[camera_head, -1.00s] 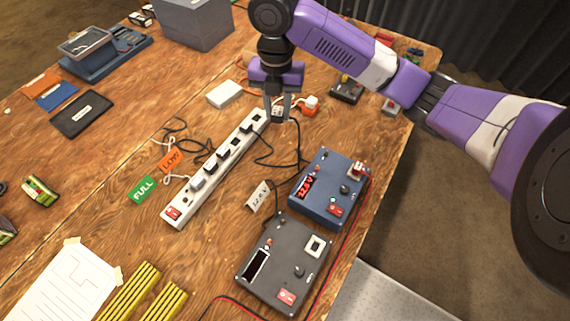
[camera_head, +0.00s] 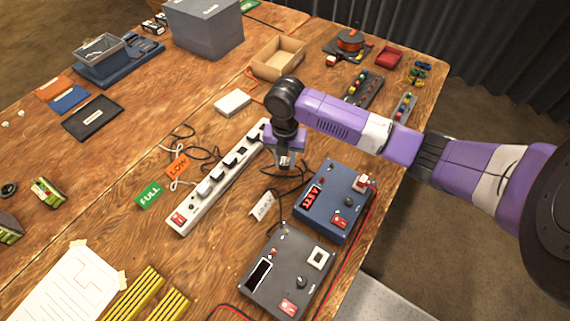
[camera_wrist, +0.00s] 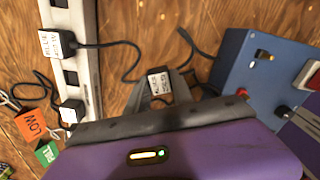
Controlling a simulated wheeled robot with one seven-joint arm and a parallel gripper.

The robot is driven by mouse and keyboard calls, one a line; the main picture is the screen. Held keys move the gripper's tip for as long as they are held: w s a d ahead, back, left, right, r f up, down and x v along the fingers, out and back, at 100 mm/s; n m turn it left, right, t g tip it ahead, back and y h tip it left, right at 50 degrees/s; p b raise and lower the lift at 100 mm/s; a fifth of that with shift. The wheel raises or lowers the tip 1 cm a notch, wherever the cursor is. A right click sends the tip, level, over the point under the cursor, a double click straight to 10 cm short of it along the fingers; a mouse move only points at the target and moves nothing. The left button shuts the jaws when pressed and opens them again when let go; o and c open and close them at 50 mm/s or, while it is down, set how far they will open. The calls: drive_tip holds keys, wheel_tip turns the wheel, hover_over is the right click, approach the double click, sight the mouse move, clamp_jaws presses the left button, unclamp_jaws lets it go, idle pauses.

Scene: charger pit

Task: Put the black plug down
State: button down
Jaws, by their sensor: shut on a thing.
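My gripper (camera_head: 285,164) is shut on a black plug with a white printed label. The plug (camera_wrist: 160,84) sits between the grey fingers in the wrist view. My gripper is low over the table, right of the white power strip (camera_head: 222,184) and behind the blue charger box (camera_head: 322,222). Whether the plug touches the table cannot be told. A black cable loops near it. The strip also shows in the wrist view (camera_wrist: 87,62), with another labelled black plug (camera_wrist: 60,43) seated in it. The blue box stands at the right there (camera_wrist: 245,85).
A dark grey charger box (camera_head: 258,248) stands in front of the blue one. A small white card (camera_head: 263,206) stands beside them. A white box (camera_head: 232,102) and an open cardboard box (camera_head: 279,60) lie behind. Orange (camera_head: 178,165) and green (camera_head: 148,195) tags lie left of the strip.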

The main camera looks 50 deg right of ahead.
sight(285, 161)
drive_tip(key=shift+f, duration=1.5)
drive_tip(key=shift+f, duration=0.1)
drive_tip(key=c, duration=1.1)
unclamp_jaws()
